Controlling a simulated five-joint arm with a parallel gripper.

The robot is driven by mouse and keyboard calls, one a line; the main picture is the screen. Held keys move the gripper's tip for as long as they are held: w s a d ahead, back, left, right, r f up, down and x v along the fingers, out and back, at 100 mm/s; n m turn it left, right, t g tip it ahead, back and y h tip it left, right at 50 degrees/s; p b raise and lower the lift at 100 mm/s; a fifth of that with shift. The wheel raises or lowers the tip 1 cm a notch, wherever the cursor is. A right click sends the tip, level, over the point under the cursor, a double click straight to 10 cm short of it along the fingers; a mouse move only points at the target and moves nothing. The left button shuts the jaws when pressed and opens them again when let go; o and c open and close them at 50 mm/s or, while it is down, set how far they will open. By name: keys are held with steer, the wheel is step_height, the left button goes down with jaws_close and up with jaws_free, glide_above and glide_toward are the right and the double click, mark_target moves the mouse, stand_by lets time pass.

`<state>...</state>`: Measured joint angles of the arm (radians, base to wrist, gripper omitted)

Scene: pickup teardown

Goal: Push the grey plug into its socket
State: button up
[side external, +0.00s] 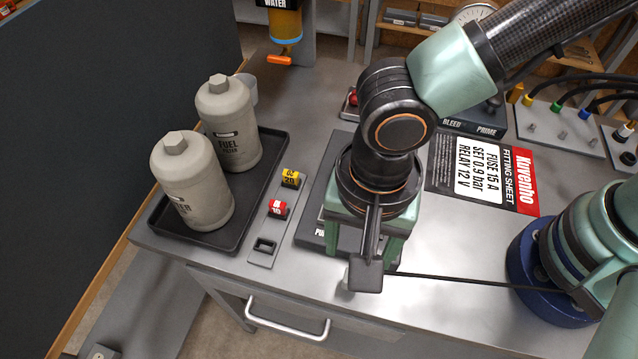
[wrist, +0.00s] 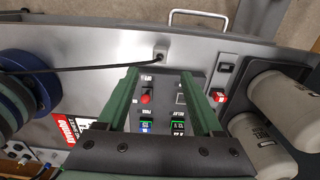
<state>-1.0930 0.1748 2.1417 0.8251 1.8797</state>
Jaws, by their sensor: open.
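The grey plug (wrist: 161,53) is on the end of a black cable in the wrist view, on the bench near its front edge. It lies past my fingertips and outside the jaws. In the side view only a pale bit, probably the plug, shows beside my wrist camera. My gripper (side external: 363,248) is open and points down over the dark control panel. Its two green fingers (wrist: 160,75) are apart with nothing held between them. A square opening on the panel (wrist: 181,98), partly behind one finger, may be the socket; I cannot tell for certain.
A fitting sheet (side external: 484,175) lies on the right.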

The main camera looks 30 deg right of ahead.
step_height(320, 180, down, 11)
steer(key=shift+r, duration=0.2)
stand_by(0.4)
steer(key=c, duration=1.1)
